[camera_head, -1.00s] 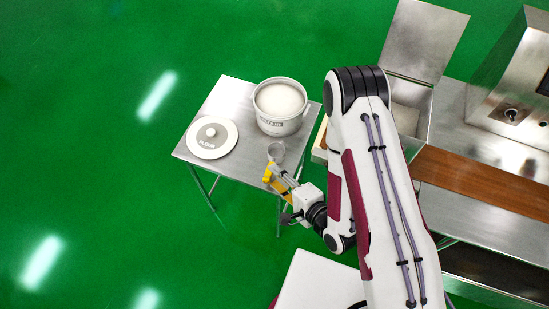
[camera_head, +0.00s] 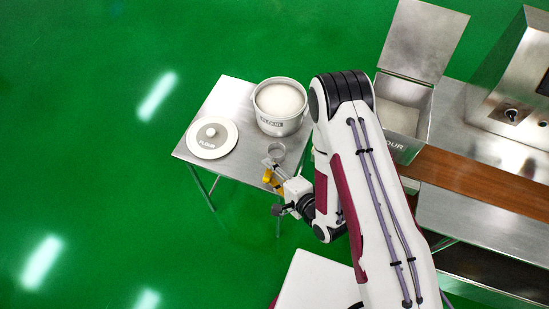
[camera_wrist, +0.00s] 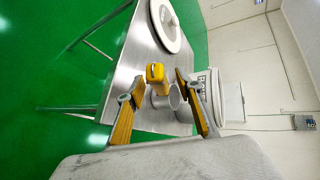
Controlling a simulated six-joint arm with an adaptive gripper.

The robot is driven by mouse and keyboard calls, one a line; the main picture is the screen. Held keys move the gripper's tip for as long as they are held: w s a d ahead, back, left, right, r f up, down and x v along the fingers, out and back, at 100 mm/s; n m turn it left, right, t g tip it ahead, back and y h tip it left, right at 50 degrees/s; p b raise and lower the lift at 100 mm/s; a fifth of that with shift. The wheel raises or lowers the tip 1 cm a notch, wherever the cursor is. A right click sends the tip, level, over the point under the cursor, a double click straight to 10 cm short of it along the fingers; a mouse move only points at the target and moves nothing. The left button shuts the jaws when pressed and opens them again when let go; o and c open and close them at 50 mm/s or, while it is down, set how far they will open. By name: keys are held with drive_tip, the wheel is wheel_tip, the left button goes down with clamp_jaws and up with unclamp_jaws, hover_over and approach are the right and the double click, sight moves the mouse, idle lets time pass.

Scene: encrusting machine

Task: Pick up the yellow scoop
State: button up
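The scoop has a round metal cup (camera_head: 276,151) near the front edge of the small metal table (camera_head: 225,105). In the wrist view its yellow handle (camera_wrist: 155,74) points toward me, with the cup (camera_wrist: 172,97) just beyond it. My gripper (camera_wrist: 160,82) is open, its yellow-padded fingers on either side of the handle. Gaps show on both sides at the fingertips, so it does not grip the handle. In the head view my gripper (camera_head: 270,170) is at the table's front edge, and its yellow parts are hard to tell from the handle.
A metal machine with an open-lidded box (camera_head: 402,118) stands to the right. Green floor is clear at left.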

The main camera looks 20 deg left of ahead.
drive_tip(key=shift+w+a+f, duration=0.2)
drive_tip(key=shift+a, duration=0.2)
clamp_jaws()
